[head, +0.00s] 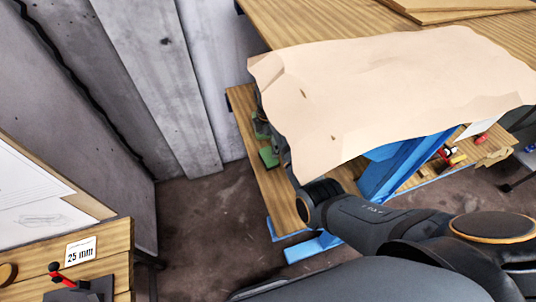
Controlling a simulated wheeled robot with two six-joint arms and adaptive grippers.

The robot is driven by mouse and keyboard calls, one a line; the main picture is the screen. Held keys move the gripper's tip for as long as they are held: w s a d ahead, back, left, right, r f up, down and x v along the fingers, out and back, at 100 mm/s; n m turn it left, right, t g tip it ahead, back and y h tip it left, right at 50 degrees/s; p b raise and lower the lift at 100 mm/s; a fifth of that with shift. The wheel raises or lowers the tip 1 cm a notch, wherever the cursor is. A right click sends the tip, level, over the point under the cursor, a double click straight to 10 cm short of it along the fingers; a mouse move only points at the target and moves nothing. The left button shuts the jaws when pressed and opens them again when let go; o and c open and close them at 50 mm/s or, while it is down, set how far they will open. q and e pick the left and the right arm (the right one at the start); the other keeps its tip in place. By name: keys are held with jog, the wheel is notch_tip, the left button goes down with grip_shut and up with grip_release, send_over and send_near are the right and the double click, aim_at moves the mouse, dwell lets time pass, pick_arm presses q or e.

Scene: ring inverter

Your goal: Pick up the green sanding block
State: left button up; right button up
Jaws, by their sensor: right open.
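A green block (268,157), which looks like the sanding block, lies on the left end of a low wooden shelf (246,118). My right arm reaches in from the lower right, and its wrist bends up beside the block. My right gripper (262,122) is open, just above and beyond the block in the picture. It is small, dark and partly hidden by a beige sheet. Another green patch shows by the gripper; I cannot tell whether it belongs to the same block. My left gripper is out of view.
The large beige sheet (390,90) covers the wooden table's (300,20) near edge and overhangs the shelf. A blue support (390,175) stands below. Small items lie on the shelf's right. Concrete floor (200,220) between is clear.

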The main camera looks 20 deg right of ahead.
aim_at(269, 154)
notch_tip(269, 154, down, 3)
jog(key=shift+r, duration=0.1)
jog(key=f, duration=0.1)
jog(key=f+p, duration=0.1)
jog(key=shift+w+d+f, duration=0.25)
jog(key=shift+w+f, duration=0.1)
jog(key=shift+w, duration=0.05)
notch_tip(269, 154, down, 3)
jog(key=shift+d+f, duration=0.1)
jog(key=shift+w, duration=0.1)
jog(key=c, duration=1.2)
pick_arm(q)
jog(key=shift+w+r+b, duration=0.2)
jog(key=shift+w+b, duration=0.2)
jog(key=shift+b, duration=0.05)
pick_arm(e)
jog(key=shift+o, duration=0.2)
notch_tip(269, 154, up, 10)
jog(key=shift+f, duration=0.1)
